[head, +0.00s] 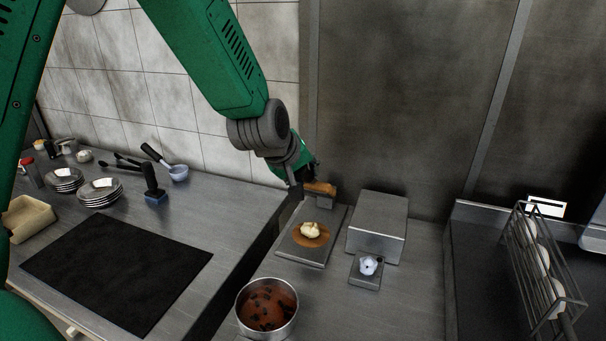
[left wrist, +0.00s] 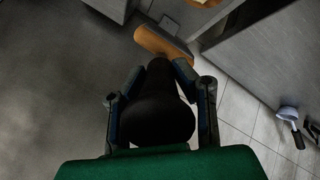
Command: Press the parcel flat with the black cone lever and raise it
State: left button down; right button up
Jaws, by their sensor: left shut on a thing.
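My left gripper (head: 298,182) is at the back of the steel press plate (head: 285,247). In the left wrist view its fingers (left wrist: 160,105) are shut on the black cone lever (left wrist: 160,125). The pale parcel (head: 310,229) sits on a brown round sheet (head: 310,242) on the plate, uncovered and still rounded. The lever is mostly hidden by the gripper in the head view. My right gripper is out of view.
A pot of red-brown contents (head: 267,307) stands in front of the plate. A steel box (head: 378,225) and a small scale (head: 366,281) stand to its right. A wire rack (head: 545,270) is far right. The black mat (head: 117,270) at left is clear.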

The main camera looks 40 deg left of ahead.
pick_arm(q)
jog(key=shift+d, duration=0.25)
jog(key=c, duration=1.3)
grip_release()
jog(key=shift+d+r, duration=0.1)
jog(key=shift+d, duration=0.2)
jog(key=v, duration=0.7)
jog(key=shift+d+r, duration=0.15)
jog(key=shift+d, duration=0.15)
